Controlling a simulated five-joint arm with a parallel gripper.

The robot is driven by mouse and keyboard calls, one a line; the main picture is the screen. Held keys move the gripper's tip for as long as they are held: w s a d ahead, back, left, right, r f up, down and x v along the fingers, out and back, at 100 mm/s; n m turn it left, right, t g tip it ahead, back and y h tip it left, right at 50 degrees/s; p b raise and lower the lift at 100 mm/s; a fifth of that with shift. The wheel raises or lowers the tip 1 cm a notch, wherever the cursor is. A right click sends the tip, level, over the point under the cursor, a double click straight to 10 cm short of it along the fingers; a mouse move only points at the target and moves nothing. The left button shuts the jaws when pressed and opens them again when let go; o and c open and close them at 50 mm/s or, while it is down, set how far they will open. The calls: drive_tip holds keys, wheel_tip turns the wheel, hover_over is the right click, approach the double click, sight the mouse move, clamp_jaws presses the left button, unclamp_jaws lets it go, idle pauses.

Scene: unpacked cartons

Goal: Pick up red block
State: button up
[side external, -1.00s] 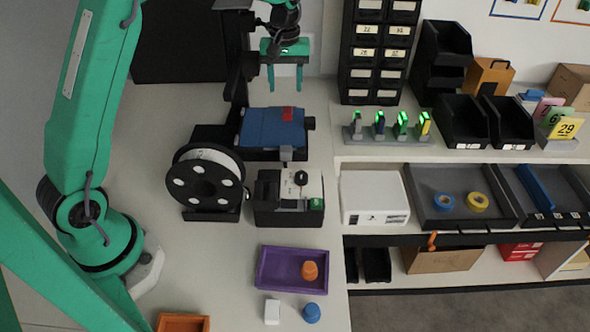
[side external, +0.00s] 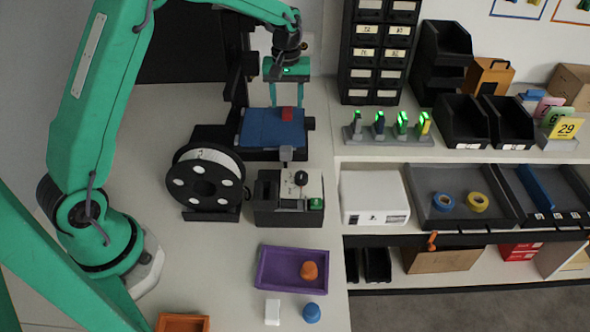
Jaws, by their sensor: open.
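The red block (side external: 287,114) is small and sits on the blue plate (side external: 268,132) of a dark machine at the back of the table. My gripper (side external: 286,106) hangs above the blue plate with its two green fingers pointing down. The fingers are apart, one on either side of the red block in this view. Whether the fingertips are level with the block or still above it is hard to tell.
A black spool (side external: 205,182) and a small control box (side external: 289,196) stand in front of the machine. A purple tray (side external: 270,282) holds an orange piece (side external: 309,270). A white block (side external: 272,312) and blue piece (side external: 311,313) lie before it. A drawer tower (side external: 380,55) stands to the right.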

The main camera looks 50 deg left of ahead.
sight(287, 113)
drive_tip(key=shift+f, duration=1.45)
drive_tip(key=shift+c, duration=0.4)
drive_tip(key=c, duration=1)
